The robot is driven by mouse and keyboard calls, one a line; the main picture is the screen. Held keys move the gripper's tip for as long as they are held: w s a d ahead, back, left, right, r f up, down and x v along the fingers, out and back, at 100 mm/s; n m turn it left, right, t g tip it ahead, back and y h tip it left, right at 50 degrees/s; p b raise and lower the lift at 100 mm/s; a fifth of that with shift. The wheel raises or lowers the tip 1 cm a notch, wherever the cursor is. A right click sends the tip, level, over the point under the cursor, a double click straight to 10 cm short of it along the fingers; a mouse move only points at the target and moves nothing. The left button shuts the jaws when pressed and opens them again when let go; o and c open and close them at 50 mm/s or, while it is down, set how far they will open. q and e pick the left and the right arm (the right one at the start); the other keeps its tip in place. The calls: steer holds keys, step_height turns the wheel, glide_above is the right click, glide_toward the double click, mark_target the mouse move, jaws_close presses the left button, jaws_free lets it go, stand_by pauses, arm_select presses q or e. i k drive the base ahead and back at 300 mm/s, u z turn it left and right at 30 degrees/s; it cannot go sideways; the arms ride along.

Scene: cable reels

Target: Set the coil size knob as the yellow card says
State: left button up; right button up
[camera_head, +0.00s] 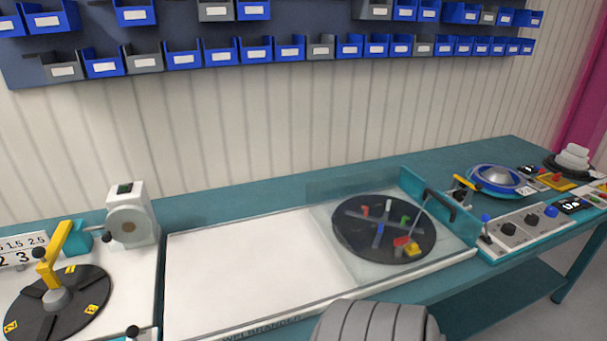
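A grey control panel (520,232) stands on the right part of the bench. It carries two black knobs, a nearer one (508,229) and a farther one (531,220), and a blue knob (551,211). I cannot read their markings or tell which is the coil size knob. A dark display (569,205) with light digits sits beyond them. No yellow card can be made out for sure; a small yellow piece with red on it (555,181) lies farther back. Neither of my grippers is in view.
A white-topped machine with a clear cover (330,190) and dark turntable (350,238) fills the middle bench. A yellow-handled black disc (30,315) is at left. A blue reel (495,180) stands behind the panel. Blue and grey bins (183,60) hang on the wall.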

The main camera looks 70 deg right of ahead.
mark_target(507, 229)
steer(key=z, duration=4.1)
steer(key=k, duration=0.6)
steer(key=z, duration=0.9)
steer(key=i, duration=2.3)
steer(key=u, duration=1.6)
steer(key=i, duration=0.7)
steer(key=u, duration=0.7)
